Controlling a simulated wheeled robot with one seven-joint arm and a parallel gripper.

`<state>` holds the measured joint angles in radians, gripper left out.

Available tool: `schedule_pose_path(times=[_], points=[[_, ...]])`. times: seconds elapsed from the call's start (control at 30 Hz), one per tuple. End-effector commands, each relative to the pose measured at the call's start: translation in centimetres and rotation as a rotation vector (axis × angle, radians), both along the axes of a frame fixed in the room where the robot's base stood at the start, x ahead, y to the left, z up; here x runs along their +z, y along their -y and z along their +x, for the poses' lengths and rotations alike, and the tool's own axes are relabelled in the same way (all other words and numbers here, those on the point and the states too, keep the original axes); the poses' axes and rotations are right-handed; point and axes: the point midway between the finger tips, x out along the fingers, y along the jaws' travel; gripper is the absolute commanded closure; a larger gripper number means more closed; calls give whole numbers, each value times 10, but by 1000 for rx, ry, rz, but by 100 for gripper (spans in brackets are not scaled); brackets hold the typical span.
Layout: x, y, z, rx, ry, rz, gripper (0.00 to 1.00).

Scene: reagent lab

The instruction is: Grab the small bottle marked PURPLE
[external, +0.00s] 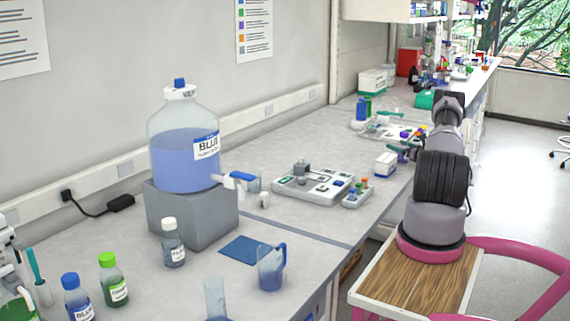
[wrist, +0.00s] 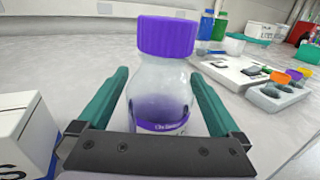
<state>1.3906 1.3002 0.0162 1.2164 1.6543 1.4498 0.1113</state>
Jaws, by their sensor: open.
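A small clear bottle with a purple cap (wrist: 166,37) stands upright in the middle of the wrist view, with purple liquid inside. Its label is mostly hidden behind my gripper's body and I cannot read it. My gripper (wrist: 159,78) is open, with one teal finger on each side of the bottle. Visible gaps separate the upper glass from the fingers; lower contact is hidden. In the external view my gripper (external: 403,146) is low over the bench at the right, and the bottle is too small and covered to make out clearly.
A white box (wrist: 22,135) stands close on the left in the wrist view. A grey tray (wrist: 240,70) and a small rack with coloured caps (wrist: 277,92) lie to the right. Blue-capped (wrist: 206,28) and green-capped (wrist: 220,27) bottles stand behind.

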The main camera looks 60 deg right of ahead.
Motion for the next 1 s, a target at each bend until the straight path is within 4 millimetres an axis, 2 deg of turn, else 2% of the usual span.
schedule_pose_path(times=[0.13, 0.17, 0.2, 0.37, 0.4, 0.63, 0.73, 1.0], points=[[0, 0, 0, 0, 0, 0, 0], [0, 0, 0, 0, 0, 0, 4], [0, 0, 0, 0, 0, 0, 19], [0, 0, 0, 0, 0, 0, 80], [0, 0, 0, 0, 0, 0, 96], [2, 0, 0, 0, 1, 0, 96], [10, 0, 0, 0, 0, -2, 96], [62, 0, 0, 0, 1, -3, 96]])
